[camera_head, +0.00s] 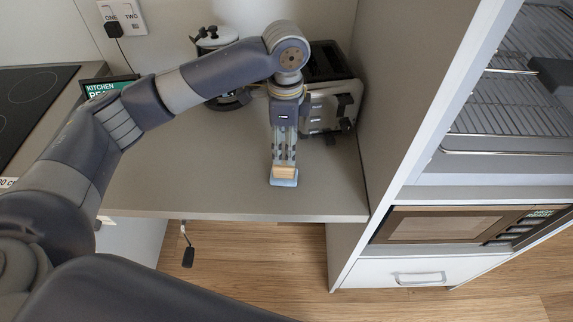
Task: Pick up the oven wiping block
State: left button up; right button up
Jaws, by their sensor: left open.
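The wiping block (284,174), with a tan top and a pale blue base, sits on the grey counter near its front edge. My left gripper (284,160) points down right above the block, with its fingers open and their tips at the tan top. I cannot tell from this view whether the fingers touch the block or straddle it. My right gripper does not show.
A toaster (331,108) stands just behind and right of my left gripper. A pot-like appliance with a white lid (214,37) is partly hidden behind my arm. A tall cabinet with wire racks (510,108) stands right. A crank (187,256) hangs below the counter edge. The counter's left front is clear.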

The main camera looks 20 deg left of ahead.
aim_at(284, 164)
pick_arm(q)
jog(key=f, duration=0.2)
jog(key=shift+s+f, duration=0.3)
jog(key=shift+f, duration=0.1)
jog(key=shift+a+f, duration=0.1)
jog(key=shift+f, duration=0.25)
jog(key=f, duration=0.1)
jog(key=f+p, duration=0.1)
jog(key=f, duration=0.2)
jog(key=shift+w+a+f, duration=0.2)
jog(key=shift+w+f, duration=0.05)
jog(key=shift+f, duration=0.05)
jog(key=c, duration=1.1)
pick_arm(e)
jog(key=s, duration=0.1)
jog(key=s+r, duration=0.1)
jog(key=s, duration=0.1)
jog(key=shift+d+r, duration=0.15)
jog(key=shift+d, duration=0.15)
